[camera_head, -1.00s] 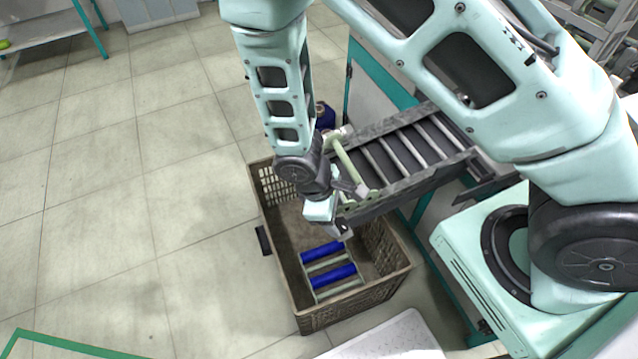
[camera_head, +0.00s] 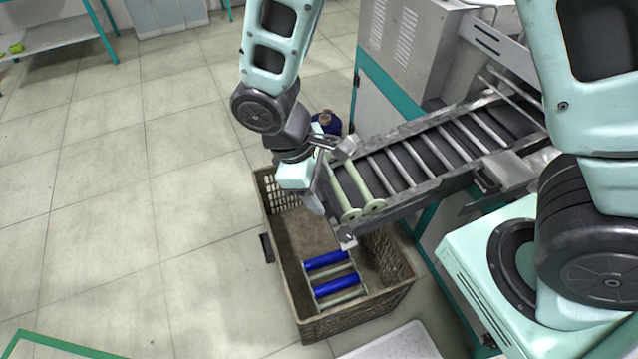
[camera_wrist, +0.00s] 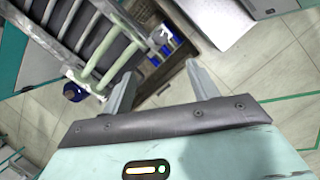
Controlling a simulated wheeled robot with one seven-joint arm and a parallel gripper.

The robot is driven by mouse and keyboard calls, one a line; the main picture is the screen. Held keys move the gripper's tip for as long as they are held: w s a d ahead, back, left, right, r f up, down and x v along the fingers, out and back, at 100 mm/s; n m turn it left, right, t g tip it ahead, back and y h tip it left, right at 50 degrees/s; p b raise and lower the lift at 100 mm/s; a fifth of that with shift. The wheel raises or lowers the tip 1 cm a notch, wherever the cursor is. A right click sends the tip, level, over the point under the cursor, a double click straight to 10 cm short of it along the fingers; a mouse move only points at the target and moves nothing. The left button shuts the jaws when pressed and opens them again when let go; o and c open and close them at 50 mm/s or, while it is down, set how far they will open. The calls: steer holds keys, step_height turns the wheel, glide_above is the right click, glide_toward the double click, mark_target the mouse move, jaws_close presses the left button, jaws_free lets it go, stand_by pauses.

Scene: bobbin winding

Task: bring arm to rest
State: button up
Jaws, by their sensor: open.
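My gripper (camera_head: 317,190) is open in the head view, at the left side of the conveyor's lower end and above the crate. In the wrist view (camera_wrist: 160,80) its two fingers stand apart with nothing between them. Two pale green bobbins (camera_head: 366,185) lie side by side across the lower end of the roller conveyor (camera_head: 430,160); they also show left of the fingers in the wrist view (camera_wrist: 118,62). The plastic crate (camera_head: 350,318) on the floor holds blue-wound bobbins (camera_head: 338,286) and pale green ones in a row.
A teal-framed machine (camera_head: 405,45) stands behind the conveyor. A blue spool (camera_head: 327,122) stands on the floor behind my gripper. A white-topped surface (camera_head: 395,345) is at the front. The tiled floor (camera_head: 150,210) on the left is clear.

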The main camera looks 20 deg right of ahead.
stand_by(0.3)
steer(key=s+a+r+m+t+y, duration=0.1)
steer(key=s+r+m+y, duration=0.2)
steer(key=s+r, duration=0.8)
step_height(320, 180, up, 2)
steer(key=shift+s+r+y, duration=0.15)
steer(key=shift+s+y, duration=0.25)
steer(key=shift+y, duration=0.2)
steer(key=shift+a, duration=0.15)
